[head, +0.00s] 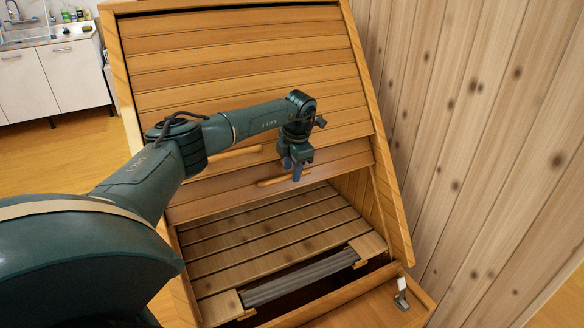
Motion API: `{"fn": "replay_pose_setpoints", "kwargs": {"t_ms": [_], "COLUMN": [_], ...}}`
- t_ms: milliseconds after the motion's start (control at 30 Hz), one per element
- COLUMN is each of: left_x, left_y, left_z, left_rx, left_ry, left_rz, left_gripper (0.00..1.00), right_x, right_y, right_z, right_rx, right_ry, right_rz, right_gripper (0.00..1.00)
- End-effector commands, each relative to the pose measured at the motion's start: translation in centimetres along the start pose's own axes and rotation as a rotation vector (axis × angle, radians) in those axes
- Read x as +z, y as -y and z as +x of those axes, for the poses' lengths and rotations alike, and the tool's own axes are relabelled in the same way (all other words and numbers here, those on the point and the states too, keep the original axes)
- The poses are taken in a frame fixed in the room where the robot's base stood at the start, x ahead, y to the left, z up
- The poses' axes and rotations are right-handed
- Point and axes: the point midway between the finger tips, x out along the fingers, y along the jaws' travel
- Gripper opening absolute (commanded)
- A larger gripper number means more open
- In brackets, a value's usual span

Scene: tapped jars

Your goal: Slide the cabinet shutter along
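The wooden cabinet's slatted shutter (240,75) slopes across its front and covers the upper part. Its lower edge stands above an open lower section, where a slatted wooden surface (265,235) shows. A bar handle (272,182) sits on the lowest board of the shutter, and another bar (235,153) shows higher up, partly behind my arm. My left gripper (292,170) points down in front of the shutter, at the right end of the lower handle. I cannot tell whether its fingers touch the handle or how far apart they are. My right gripper is not in view.
A knotty wood wall (480,130) stands close on the right. A grey bar (300,277) and a small metal fitting (402,297) are at the cabinet's lower front. A white kitchen unit (50,80) with a sink stands at the far left, past open wooden floor.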

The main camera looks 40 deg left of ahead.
Motion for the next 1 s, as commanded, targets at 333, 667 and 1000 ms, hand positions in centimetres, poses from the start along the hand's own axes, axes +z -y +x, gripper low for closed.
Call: {"fn": "replay_pose_setpoints", "kwargs": {"t_ms": [333, 667, 1000], "left_x": [0.1, 0.0, 0.0], "left_y": [-0.1, -0.2, -0.1], "left_z": [-6.9, -12.3, -12.9], "left_rx": [0.002, 0.002, 0.002], "left_ry": [0.006, 0.003, 0.002], "left_rz": [0.0, -0.003, -0.002], "left_gripper": [0.36, 0.36, 0.36], "right_x": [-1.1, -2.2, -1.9], "right_y": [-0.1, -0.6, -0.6], "right_z": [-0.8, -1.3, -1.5], "right_rx": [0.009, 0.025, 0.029], "right_ry": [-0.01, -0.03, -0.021], "right_rz": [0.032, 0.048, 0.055], "right_gripper": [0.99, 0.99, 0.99]}}
